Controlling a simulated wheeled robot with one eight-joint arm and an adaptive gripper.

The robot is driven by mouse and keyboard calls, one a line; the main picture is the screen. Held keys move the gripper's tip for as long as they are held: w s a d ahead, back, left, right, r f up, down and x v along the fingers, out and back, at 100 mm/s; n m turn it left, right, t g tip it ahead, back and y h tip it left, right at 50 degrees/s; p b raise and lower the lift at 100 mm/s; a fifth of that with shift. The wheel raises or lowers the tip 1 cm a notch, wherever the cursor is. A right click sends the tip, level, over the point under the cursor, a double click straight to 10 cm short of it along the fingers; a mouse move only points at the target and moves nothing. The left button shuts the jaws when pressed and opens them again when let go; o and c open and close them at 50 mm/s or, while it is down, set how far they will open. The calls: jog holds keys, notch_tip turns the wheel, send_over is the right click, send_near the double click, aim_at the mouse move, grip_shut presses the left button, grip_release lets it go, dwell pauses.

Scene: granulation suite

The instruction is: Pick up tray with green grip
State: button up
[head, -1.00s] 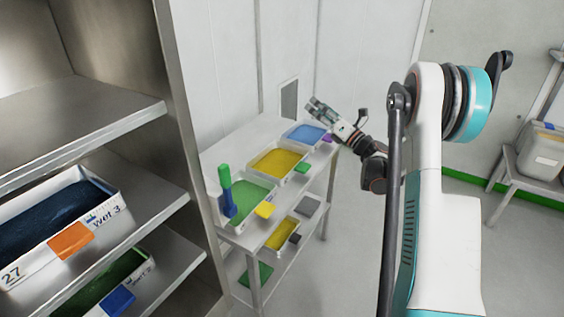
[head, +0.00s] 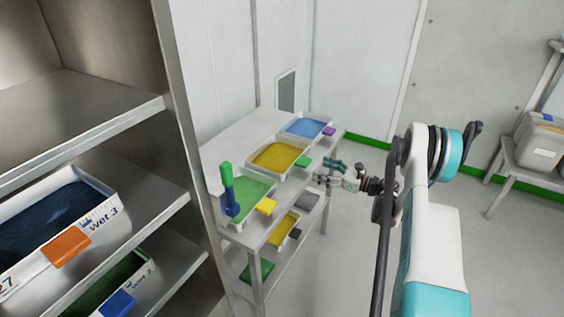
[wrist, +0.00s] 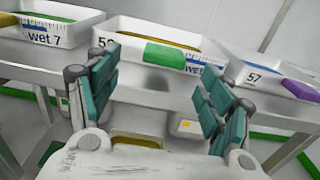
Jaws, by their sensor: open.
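The tray with the green grip is a white tray of yellow material (head: 279,172), in the middle of the cart's top in the head view. Its green grip (head: 303,162) sticks out from the front wall. In the wrist view the tray's white front wall (wrist: 128,46) is ahead, with the green grip (wrist: 164,55) on it. My gripper (head: 331,168) is open and empty in front of the cart, just right of the grip in the head view. In the wrist view its teal fingers (wrist: 157,82) are spread, with the grip ahead between them, apart from both.
A green-filled tray with a yellow grip (head: 266,205) stands left of it, a blue-filled tray with a purple grip (head: 328,131) right. A blue-and-green upright object (head: 228,188) is at the left tray. Lower shelves hold more trays. A steel rack (head: 85,120) stands left.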

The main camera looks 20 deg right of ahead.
aim_at(309, 163)
jog(key=shift+d+b+x, duration=0.25)
jog(key=shift+b+x, duration=0.95)
jog(key=shift+x, duration=2.75)
jog(key=shift+w+r, duration=0.15)
jog(key=shift+w, duration=0.05)
jog(key=c, duration=1.4)
